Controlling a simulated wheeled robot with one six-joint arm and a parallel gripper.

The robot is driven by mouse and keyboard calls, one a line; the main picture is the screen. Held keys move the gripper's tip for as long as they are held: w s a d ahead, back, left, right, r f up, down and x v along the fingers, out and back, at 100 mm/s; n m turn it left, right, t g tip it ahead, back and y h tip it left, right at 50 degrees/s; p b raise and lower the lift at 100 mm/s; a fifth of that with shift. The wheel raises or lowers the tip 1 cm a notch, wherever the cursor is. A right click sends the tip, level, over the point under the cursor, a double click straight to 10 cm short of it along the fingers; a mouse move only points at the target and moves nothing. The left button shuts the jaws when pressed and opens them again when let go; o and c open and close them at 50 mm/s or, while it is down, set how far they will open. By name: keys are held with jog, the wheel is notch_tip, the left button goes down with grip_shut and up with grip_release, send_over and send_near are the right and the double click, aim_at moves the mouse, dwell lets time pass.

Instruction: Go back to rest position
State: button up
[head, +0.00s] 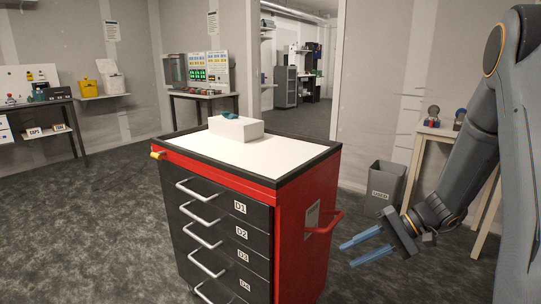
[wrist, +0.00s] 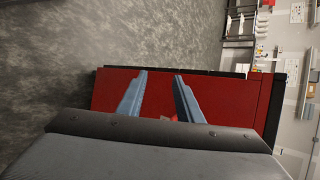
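My gripper (head: 366,247) is at the right in the head view, in the air beside the right side of the red tool cart. Its two blue fingers are apart and nothing is between them. In the wrist view my gripper (wrist: 160,88) shows the same spread fingers, with the red side of the cart (wrist: 232,95) behind them. My arm reaches down from the upper right of the head view.
The red cart (head: 293,172) has labelled drawers, a red side handle (head: 325,224) and a white block (head: 236,128) with a blue item (head: 230,116) on top. A grey bin (head: 384,185) and a table (head: 436,133) stand behind my arm. Floor at left is clear.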

jog(key=s+a+r+n+h+p, duration=0.1)
jog(key=s+r+h+p, duration=0.1)
jog(key=s, duration=0.5)
jog(key=s+a+r+n+h+p, duration=0.1)
jog(key=s+r+n+h+p, duration=0.1)
jog(key=s+r+h, duration=0.3)
jog(key=s+a+r+n+g+h+p, duration=0.1)
jog(key=s+a+r+h+p, duration=0.1)
jog(key=s, duration=0.7)
notch_tip(320, 180, up, 3)
jog(key=shift+f+n+h+p, duration=0.15)
jog(key=shift+n+h+p, duration=0.25)
jog(key=shift+h, duration=0.5)
jog(key=shift+a, duration=0.15)
